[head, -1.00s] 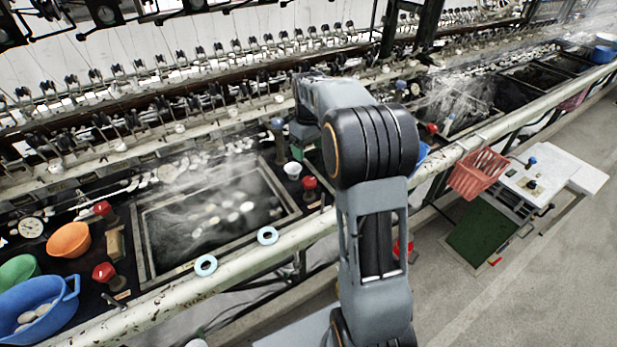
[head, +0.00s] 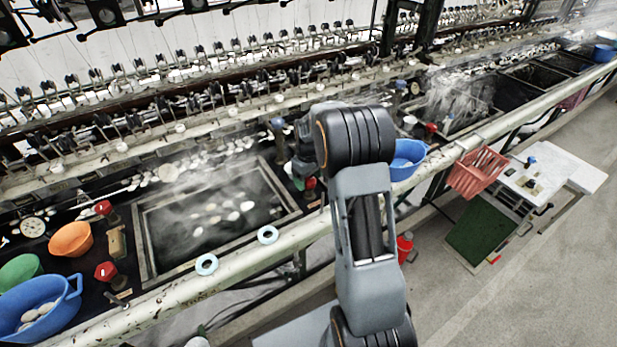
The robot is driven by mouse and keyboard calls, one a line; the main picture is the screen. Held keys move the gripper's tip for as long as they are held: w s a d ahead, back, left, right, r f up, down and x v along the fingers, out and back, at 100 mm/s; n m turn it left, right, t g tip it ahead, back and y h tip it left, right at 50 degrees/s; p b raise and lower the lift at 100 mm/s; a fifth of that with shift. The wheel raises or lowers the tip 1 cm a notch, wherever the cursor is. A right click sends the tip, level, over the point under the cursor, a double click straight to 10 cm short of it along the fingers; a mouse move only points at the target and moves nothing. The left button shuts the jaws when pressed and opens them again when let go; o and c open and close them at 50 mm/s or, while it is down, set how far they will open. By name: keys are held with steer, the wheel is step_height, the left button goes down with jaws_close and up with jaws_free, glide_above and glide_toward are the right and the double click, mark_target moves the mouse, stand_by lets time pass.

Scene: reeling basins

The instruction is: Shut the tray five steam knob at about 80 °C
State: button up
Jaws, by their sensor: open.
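A dark, water-filled basin (head: 143,222) with pale cocoons steams lightly at left centre. Red knobs stand around it: one at its back left (head: 103,208), one at its front left (head: 106,271) and one at its right (head: 310,183), close to my arm. Another red knob (head: 432,127) stands farther right by a second steaming basin (head: 497,101). I cannot tell which knob belongs to tray five; no label is readable. A round dial gauge (head: 33,227) is at far left, its reading too small to tell. My gripper is hidden behind my own arm.
A pale rail (head: 235,263) with two light-blue rings runs along the front. Blue, orange (head: 70,239) and green bowls stand at left. A blue basin (head: 405,160) and red basket (head: 478,172) are right of my arm. The floor at right has free room.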

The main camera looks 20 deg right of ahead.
steer(key=c, duration=0.9)
steer(key=m+b, duration=0.1)
steer(key=m, duration=0.3)
steer(key=shift+d+m, duration=0.15)
steer(key=shift+m, duration=2.35)
steer(key=o, duration=0.9)
